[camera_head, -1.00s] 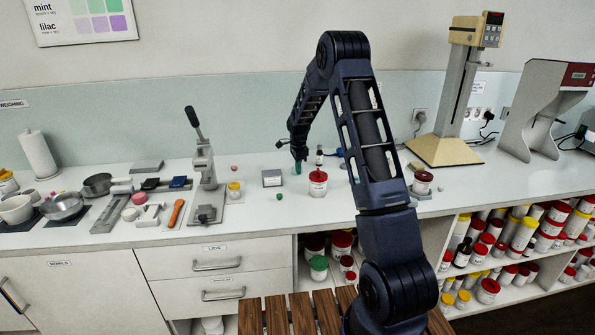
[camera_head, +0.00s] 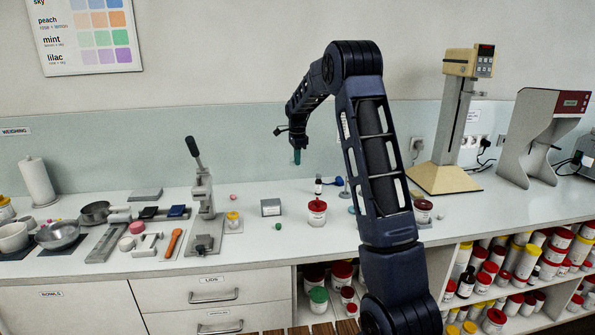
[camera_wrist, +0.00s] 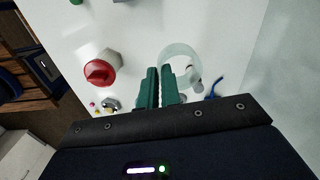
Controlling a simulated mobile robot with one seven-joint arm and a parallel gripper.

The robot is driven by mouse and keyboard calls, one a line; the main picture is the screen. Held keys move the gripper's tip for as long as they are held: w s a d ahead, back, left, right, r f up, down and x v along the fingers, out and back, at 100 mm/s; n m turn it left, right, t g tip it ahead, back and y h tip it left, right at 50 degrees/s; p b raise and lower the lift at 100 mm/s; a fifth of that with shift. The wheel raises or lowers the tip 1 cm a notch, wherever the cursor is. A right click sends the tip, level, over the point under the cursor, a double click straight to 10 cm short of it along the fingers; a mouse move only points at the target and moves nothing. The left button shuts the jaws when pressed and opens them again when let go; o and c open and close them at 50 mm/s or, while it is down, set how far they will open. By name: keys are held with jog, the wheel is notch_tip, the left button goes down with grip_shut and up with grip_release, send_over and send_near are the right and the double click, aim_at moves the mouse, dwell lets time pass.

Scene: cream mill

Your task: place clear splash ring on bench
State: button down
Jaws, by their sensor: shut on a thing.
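My gripper (camera_head: 296,157) hangs above the back of the white bench (camera_head: 252,244), fingers pointing down. In the wrist view its green fingertips (camera_wrist: 160,84) are close together on the near wall of the clear splash ring (camera_wrist: 192,51). The ring is a pale, see-through round band, and part of it is hidden by the fingers. I cannot make the ring out in the head view. The bench surface also shows in the wrist view (camera_wrist: 215,20), below the ring.
A red-lidded jar (camera_head: 317,213) stands on the bench below my gripper, near a grey box (camera_head: 271,207). A lever press (camera_head: 202,190) stands to the left. A beige-based stand (camera_head: 445,178) is at the right. Bare bench lies in front of the grey box.

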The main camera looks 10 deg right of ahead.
jog(key=shift+r, duration=0.55)
jog(key=shift+d, duration=0.2)
jog(key=s+d+f+m, duration=0.15)
jog(key=d+m, duration=0.35)
jog(key=d, duration=2)
jog(key=s+d+r+m, duration=0.1)
jog(key=s+d+m, duration=0.3)
jog(key=d, duration=0.7)
jog(key=s+d+r+m, duration=0.1)
jog(key=s+d, duration=0.5)
jog(key=d, duration=0.4)
notch_tip(320, 180, down, 20)
jog(key=shift+w+d+f, duration=0.1)
jog(key=c, duration=2)
grip_release()
jog(key=shift+f, duration=0.1)
jog(key=o, duration=0.4)
